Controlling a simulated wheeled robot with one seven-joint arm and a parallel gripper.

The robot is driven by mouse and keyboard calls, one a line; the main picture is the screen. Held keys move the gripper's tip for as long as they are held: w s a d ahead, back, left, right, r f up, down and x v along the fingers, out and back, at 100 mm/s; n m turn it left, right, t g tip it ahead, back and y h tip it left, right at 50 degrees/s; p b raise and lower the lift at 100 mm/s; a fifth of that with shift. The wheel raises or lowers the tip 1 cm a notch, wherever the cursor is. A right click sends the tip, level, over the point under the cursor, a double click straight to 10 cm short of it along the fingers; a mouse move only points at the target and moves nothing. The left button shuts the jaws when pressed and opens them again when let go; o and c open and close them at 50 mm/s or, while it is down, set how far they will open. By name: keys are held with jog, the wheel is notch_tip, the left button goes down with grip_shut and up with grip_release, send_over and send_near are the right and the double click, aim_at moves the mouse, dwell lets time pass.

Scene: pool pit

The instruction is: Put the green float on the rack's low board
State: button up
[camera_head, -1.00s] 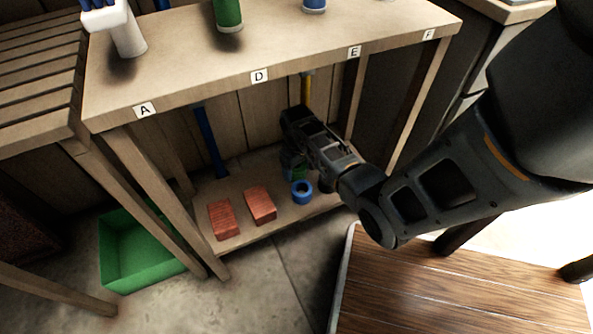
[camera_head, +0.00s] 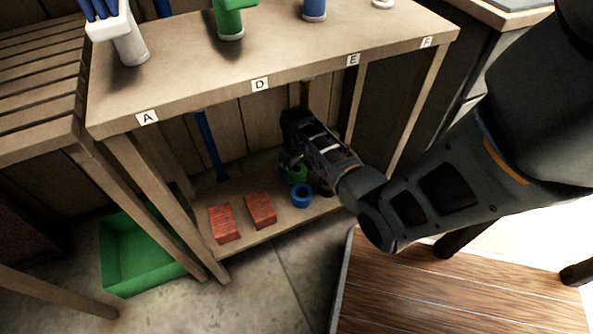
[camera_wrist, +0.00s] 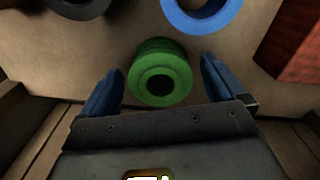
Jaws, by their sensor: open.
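The green float (camera_wrist: 160,73) is a ribbed green ring with a dark hole. In the wrist view it sits on the rack's low board (camera_wrist: 120,52), between and just ahead of the two blue fingers of my gripper (camera_wrist: 160,88). The fingers are apart, with a gap on both sides of the float. In the head view my gripper (camera_head: 293,160) is under the upper board, over the low board (camera_head: 238,183). The green float (camera_head: 298,174) shows partly there, behind the blue ring, with part of it hidden by my gripper.
A blue ring (camera_head: 301,195) lies close in front of the green float, with a dark ring (camera_wrist: 80,5) beside it. Two red bricks (camera_head: 222,223) (camera_head: 260,210) lie to the left. The labelled upper board (camera_head: 200,85) is above my gripper. A green crate (camera_head: 135,255) stands on the floor.

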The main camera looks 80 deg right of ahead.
notch_tip(320, 180, up, 10)
jog(key=p, duration=0.4)
jog(key=w+a+t, duration=0.1)
jog(key=a, duration=0.4)
jog(key=w+a+f+t, duration=0.1)
jog(key=w+a, duration=0.1)
jog(key=a, duration=0.3)
jog(key=w+a+n+t+h, duration=0.1)
jog(key=w+a, duration=0.1)
jog(key=a, duration=0.3)
jog(key=shift+w+a+f, duration=0.15)
jog(key=shift+a+f, duration=0.1)
jog(key=shift+f, duration=0.15)
jog(key=s+a+r+n+t+h, duration=0.1)
jog(key=s+a+r+t, duration=0.3)
jog(key=a, duration=0.5)
jog(key=s+a+r+n+t, duration=0.1)
jog(key=s+a+r+t, duration=0.1)
jog(key=s+a+r, duration=0.5)
jog(key=s+a+r+n+t+y, duration=0.1)
jog(key=s+r+t, duration=0.2)
jog(key=r, duration=0.7)
jog(key=s+a+r+n+t+y, duration=0.1)
jog(key=s+a+r+n+t, duration=0.1)
jog(key=s+r, duration=0.5)
notch_tip(320, 180, up, 3)
jog(key=shift+a+r+t, duration=0.1)
jog(key=shift+a+t, duration=0.1)
jog(key=shift+t, duration=0.3)
